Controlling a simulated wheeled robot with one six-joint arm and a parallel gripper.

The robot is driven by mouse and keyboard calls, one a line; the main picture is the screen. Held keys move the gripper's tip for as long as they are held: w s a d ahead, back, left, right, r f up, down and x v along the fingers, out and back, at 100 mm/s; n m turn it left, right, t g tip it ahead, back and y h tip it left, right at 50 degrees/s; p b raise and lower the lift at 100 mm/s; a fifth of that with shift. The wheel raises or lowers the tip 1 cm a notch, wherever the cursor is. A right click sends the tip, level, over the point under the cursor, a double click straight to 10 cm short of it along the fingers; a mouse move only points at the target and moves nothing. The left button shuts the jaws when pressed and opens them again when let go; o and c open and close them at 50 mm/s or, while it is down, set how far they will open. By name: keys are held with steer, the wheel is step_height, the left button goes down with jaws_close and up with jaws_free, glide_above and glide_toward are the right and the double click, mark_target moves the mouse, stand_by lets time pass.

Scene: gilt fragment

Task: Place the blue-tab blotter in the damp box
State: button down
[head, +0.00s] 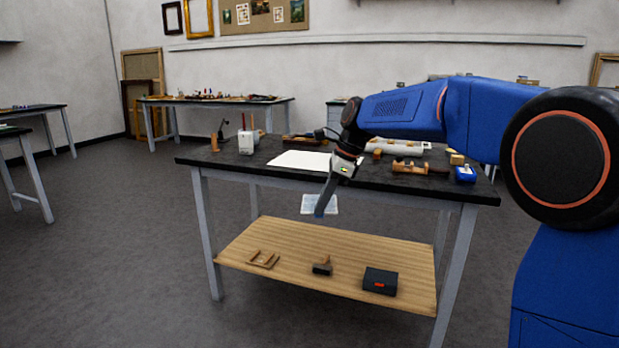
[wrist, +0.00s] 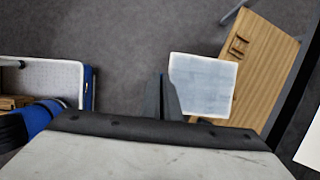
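A thin, pale blue-white square sheet with a light border, apparently the blotter (head: 334,204), hangs in the air before the work table, below its top. It shows close up in the wrist view (wrist: 205,84), overlapping the shelf's edge. My gripper (head: 318,213) points down at it; in the wrist view the dark fingers (wrist: 168,98) are close together at its left edge and appear shut on it. I cannot make out a blue tab. A dark box with a red label (head: 380,282) stands on the lower shelf; I cannot tell whether it is the damp box.
The lower wooden shelf (head: 335,243) also holds a small wooden frame (head: 263,259) and a wooden-handled tool (head: 322,266). The dark tabletop (head: 225,160) carries white paper (head: 300,160), a wooden clamp-like tool (head: 411,167) and a blue item (head: 465,174). Floor in front is clear.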

steer(key=w+d+f+n+g, duration=0.1)
steer(key=w+d+f+n, duration=0.25)
steer(key=f, duration=0.65)
steer(key=w+d+f+n+g+h, duration=0.15)
steer(key=d+f, duration=0.25)
steer(key=f, duration=0.5)
steer(key=w+d+f+n+g, duration=0.1)
steer(key=w+d+f+n, duration=0.3)
steer(key=f, duration=0.6)
steer(key=s+d+f+n+h, duration=0.1)
steer(key=s+d+f+n, duration=0.1)
steer(key=f, duration=0.7)
steer(key=s+d+f+n+h, duration=0.1)
steer(key=s+d+f+n, duration=0.1)
steer(key=d+f+n, duration=0.2)
steer(key=s+d+f+n+g+h, duration=0.1)
steer(key=s+d+f+n, duration=0.1)
steer(key=d+f, duration=0.6)
step_height(320, 180, down, 7)
steer(key=shift+r+n, duration=0.2)
steer(key=shift+n, duration=0.6)
steer(key=shift+f, duration=0.1)
